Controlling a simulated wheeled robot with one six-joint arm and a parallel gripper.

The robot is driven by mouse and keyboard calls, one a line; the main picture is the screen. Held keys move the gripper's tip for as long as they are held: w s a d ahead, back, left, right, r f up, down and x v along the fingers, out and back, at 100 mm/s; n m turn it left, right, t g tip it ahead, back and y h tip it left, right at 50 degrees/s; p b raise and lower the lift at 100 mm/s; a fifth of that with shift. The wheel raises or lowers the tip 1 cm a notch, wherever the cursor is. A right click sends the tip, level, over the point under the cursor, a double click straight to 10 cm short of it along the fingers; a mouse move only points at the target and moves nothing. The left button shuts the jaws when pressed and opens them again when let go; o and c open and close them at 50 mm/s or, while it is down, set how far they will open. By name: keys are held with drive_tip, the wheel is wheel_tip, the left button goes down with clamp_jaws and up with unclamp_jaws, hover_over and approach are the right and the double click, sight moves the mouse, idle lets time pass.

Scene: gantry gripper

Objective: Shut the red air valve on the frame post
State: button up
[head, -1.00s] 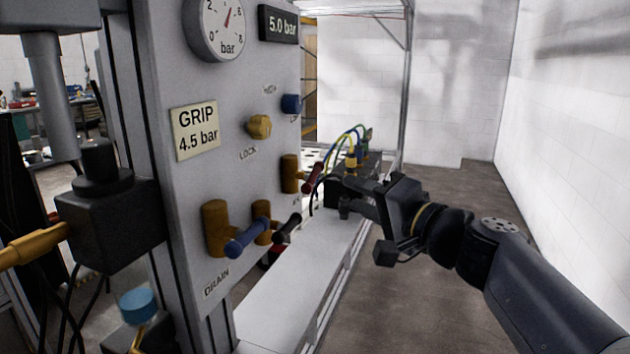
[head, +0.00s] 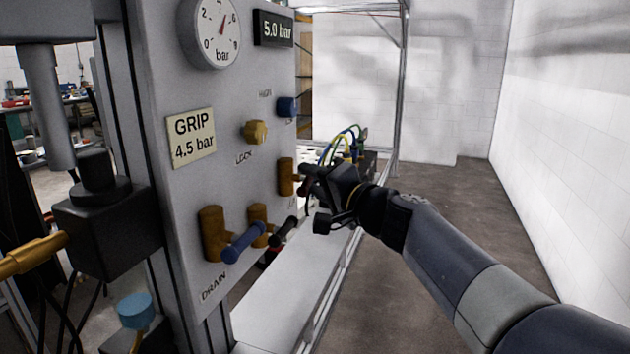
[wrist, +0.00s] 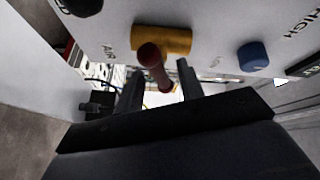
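The red-handled air valve shows in the wrist view, with its red handle (wrist: 152,62) sticking out from a brass body (wrist: 172,40) on the grey panel. In the head view the brass body (head: 286,177) is at the panel's right edge, and my gripper hides most of the red handle. My gripper (head: 308,180) is right in front of this valve. In the wrist view its two dark fingers (wrist: 159,72) are spread apart, with the red handle showing between them. I cannot tell whether a finger touches the handle.
A blue-handled valve (head: 243,242) and a black-handled valve (head: 284,232) stick out lower left on the panel. A brass knob (head: 254,132) and a blue knob (head: 287,107) are above. Hoses (head: 338,148) rise behind my gripper. The floor on the right is clear.

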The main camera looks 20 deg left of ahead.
clamp_jaws()
drive_tip(key=shift+r, duration=0.1)
drive_tip(key=m+g+h+p, duration=0.1)
drive_tip(key=m+p, duration=0.2)
drive_tip(key=p, duration=0.4)
drive_tip(key=shift+g, duration=0.3)
